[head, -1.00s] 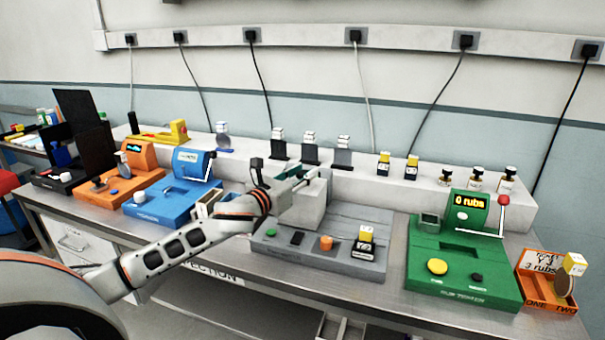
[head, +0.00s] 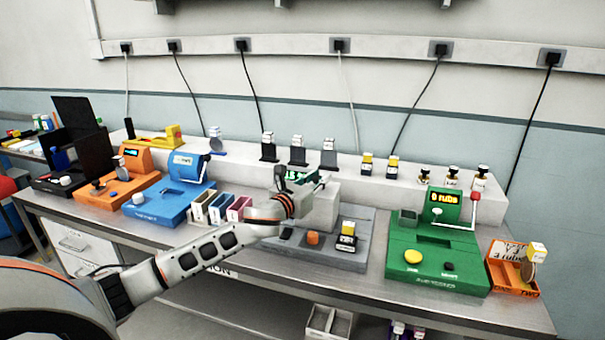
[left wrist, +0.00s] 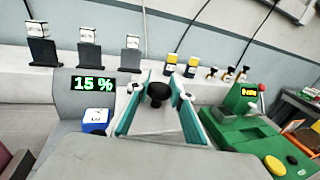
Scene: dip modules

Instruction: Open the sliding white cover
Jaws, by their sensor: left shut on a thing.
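The grey machine (head: 345,255) stands mid-table, with a green-lit display (head: 295,173) reading 15 % in the left wrist view. The white sliding cover (left wrist: 158,121) with its black knob (left wrist: 158,91) lies between my left gripper's teal fingers. My left gripper (head: 318,181) also shows in the left wrist view (left wrist: 157,103); it is shut on the knob. A white-topped blue block (left wrist: 97,119) shows to the left of the cover, below the display. My wrist hides part of the machine in the head view. My right gripper is out of view.
The green machine (head: 437,262) with a red-knobbed lever (head: 475,196) stands to the right. Small coloured bins (head: 217,208) and the blue machine (head: 170,202) stand to the left. Several holders and stamp-like items line the shelf behind.

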